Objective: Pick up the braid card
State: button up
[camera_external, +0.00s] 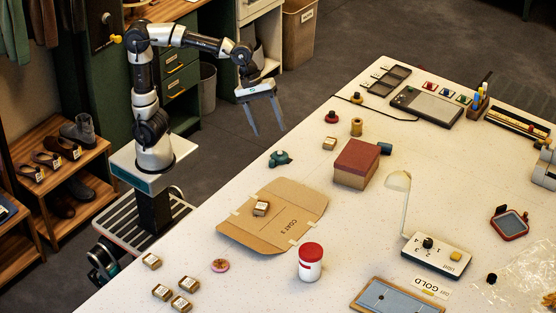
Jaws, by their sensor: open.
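No single thing is clearly recognisable as the braid card at this size. Small tan labelled pieces could be cards or blocks: one (261,208) lies on the flat cardboard sheet (290,194) marked "COAT 3", another (329,143) lies beyond it. Several more lie at the near left corner, one of them at the table's edge (152,261). My gripper (269,132) is open and empty, its fingers pointing down over the floor beside the table's left edge. It is above and apart from everything on the table.
A blue framed tray (396,297) is at the front. Bare tabletop lies right of the cardboard.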

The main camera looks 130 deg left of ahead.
jog(key=w+a+r+n+p, duration=0.3)
jog(key=a+n, duration=0.6)
jog(key=a, duration=0.2)
jog(key=n+y+p, duration=0.1)
jog(key=n+p, duration=0.1)
jog(key=n, duration=0.5)
send_near(328, 142)
jog(key=shift+w+a+f+n+g+b, duration=0.2)
jog(key=shift+w+f+n+g+b, duration=0.15)
jog(key=shift+w+f+b, duration=0.65)
jog(key=shift+s+b+x, duration=0.15)
jog(key=shift+b+x, duration=0.35)
jog(key=shift+x, duration=0.9)
jog(key=shift+s+b+x, duration=0.15)
jog(key=shift+b+x, duration=0.35)
jog(key=shift+x, duration=0.85)
jog(key=shift+d+y, duration=0.1)
jog(key=shift+y, duration=0.2)
jog(key=c, duration=1.1)
